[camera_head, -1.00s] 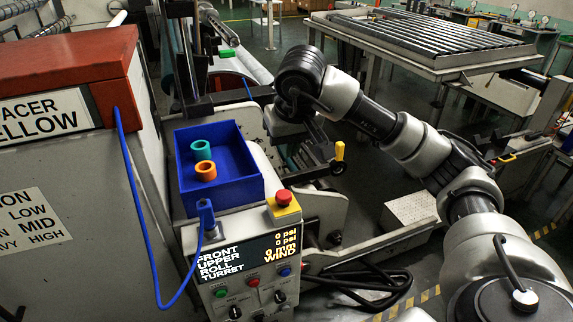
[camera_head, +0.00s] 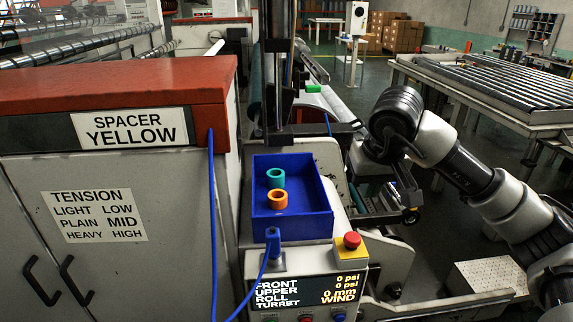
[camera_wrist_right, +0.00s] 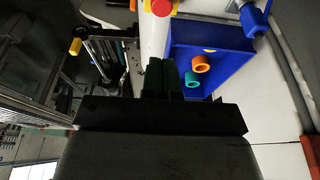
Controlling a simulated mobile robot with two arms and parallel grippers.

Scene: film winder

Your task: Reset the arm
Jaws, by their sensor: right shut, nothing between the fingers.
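My right arm (camera_head: 455,160) comes in from the right edge in the head view and bends down at a dark wrist joint. My right gripper (camera_head: 354,163) is beside the blue bin (camera_head: 312,228), to its right, partly hidden by my own wrist. In the right wrist view the dark fingers (camera_wrist_right: 165,75) are together with nothing between them. The blue bin (camera_wrist_right: 233,58) is beyond and right of them there. My left gripper is not in view.
An orange ring (camera_head: 278,199) and a teal ring (camera_head: 275,178) are in the bin. A red button (camera_head: 352,240) on a yellow base stands by the control panel (camera_head: 305,287). A red-topped cabinet (camera_head: 110,88) fills the left. A roller table (camera_head: 480,75) stands at right.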

